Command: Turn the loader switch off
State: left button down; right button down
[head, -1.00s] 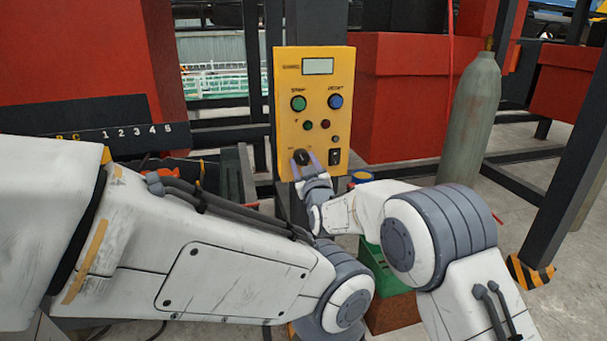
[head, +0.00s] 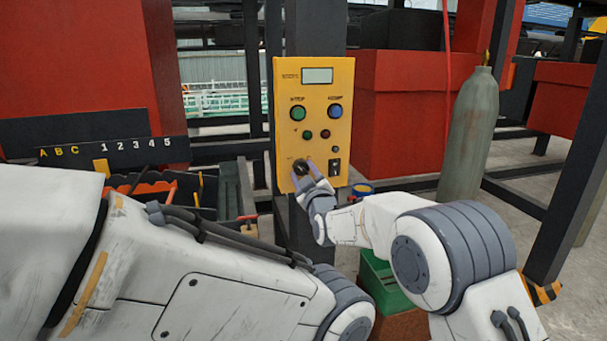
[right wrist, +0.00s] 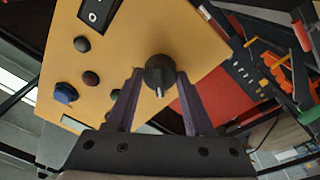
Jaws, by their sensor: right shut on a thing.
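A yellow control panel (head: 322,120) stands upright ahead of me on a dark post. A black rotary knob (head: 301,168) is at its lower left. In the right wrist view the knob (right wrist: 158,70) has a white pointer mark, directed toward the gripper's palm. My right gripper (head: 305,170) is shut on the knob, a finger on each side, as the right wrist view (right wrist: 159,76) shows. A black rocker switch (head: 335,167) is at the panel's lower right, also in the right wrist view (right wrist: 98,12). The knob's label is too small to read. My left gripper is out of sight.
The panel also has a green button (head: 298,112), a blue button (head: 335,111), small lamps and a display (head: 317,76). A grey gas cylinder (head: 474,135) stands right of it. A green box (head: 383,283) sits below. Red blocks are behind.

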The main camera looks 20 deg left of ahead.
jog(key=shift+c, duration=1.4)
grip_release()
jog(key=b+v, duration=0.2)
jog(key=v, duration=0.8)
jog(key=shift+s+b, duration=0.25)
jog(key=shift+b, duration=0.15)
jog(key=shift+d, duration=0.1)
